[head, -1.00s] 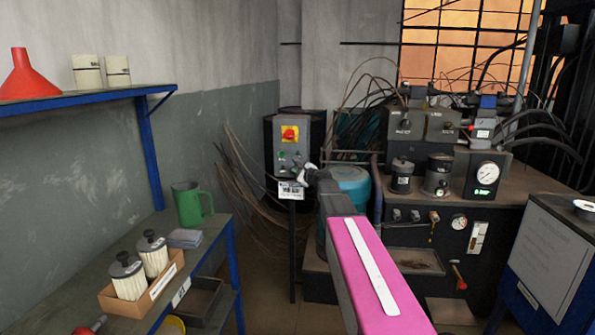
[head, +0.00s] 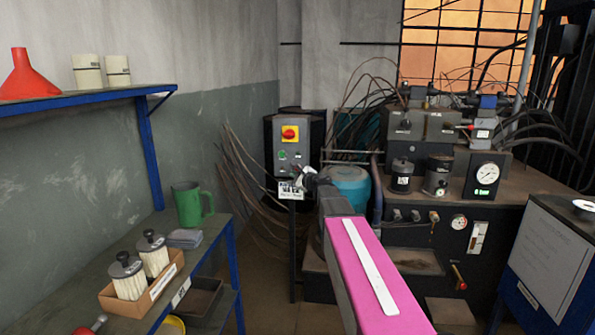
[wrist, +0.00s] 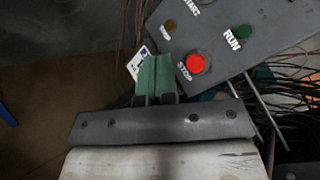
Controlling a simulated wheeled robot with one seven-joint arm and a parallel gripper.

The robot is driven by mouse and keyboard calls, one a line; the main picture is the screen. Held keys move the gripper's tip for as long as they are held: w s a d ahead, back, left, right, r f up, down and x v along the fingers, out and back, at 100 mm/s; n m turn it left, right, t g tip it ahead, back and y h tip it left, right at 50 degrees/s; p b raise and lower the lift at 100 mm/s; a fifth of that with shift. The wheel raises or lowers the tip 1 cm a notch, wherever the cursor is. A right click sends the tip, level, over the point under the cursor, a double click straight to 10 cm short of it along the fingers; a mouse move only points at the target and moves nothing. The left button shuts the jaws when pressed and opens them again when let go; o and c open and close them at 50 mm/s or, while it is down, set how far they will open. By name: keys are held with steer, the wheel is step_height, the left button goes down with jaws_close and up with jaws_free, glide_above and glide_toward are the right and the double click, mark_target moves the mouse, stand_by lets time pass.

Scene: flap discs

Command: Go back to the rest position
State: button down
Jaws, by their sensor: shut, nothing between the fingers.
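My gripper (head: 299,171) is small in the head view, in front of the lower part of a grey control box on a post (head: 291,140). In the wrist view my gripper (wrist: 156,62) shows its two green fingers pressed together with nothing between them. The tips lie, in the picture, just left of the red STOP button (wrist: 194,64). The green RUN button (wrist: 243,31) and a dull amber lamp (wrist: 170,26) are on the same panel. I cannot tell the exact gap between fingertips and panel.
A machine bench (head: 440,225) with gauges and hoses stands to the right. Cables hang behind the control box. Floor shows between bench and machine.

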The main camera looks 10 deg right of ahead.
steer(key=s+a+f+n+g+h, duration=0.1)
steer(key=s+a+f+n+g, duration=0.25)
steer(key=s+f+n, duration=0.4)
steer(key=s+a+f+n+g, duration=0.2)
steer(key=s+f+n+g, duration=0.25)
steer(key=s+f, duration=0.5)
steer(key=s+d+f+n+g+h, duration=0.3)
steer(key=s+f, duration=0.3)
steer(key=s, duration=0.3)
steer(key=s+d+f+n+g+h, duration=0.3)
steer(key=s+f+n+g+h, duration=0.1)
steer(key=s+f, duration=0.3)
steer(key=shift+s+n, duration=0.8)
steer(key=shift+s, duration=0.3)
steer(key=shift+f, duration=0.1)
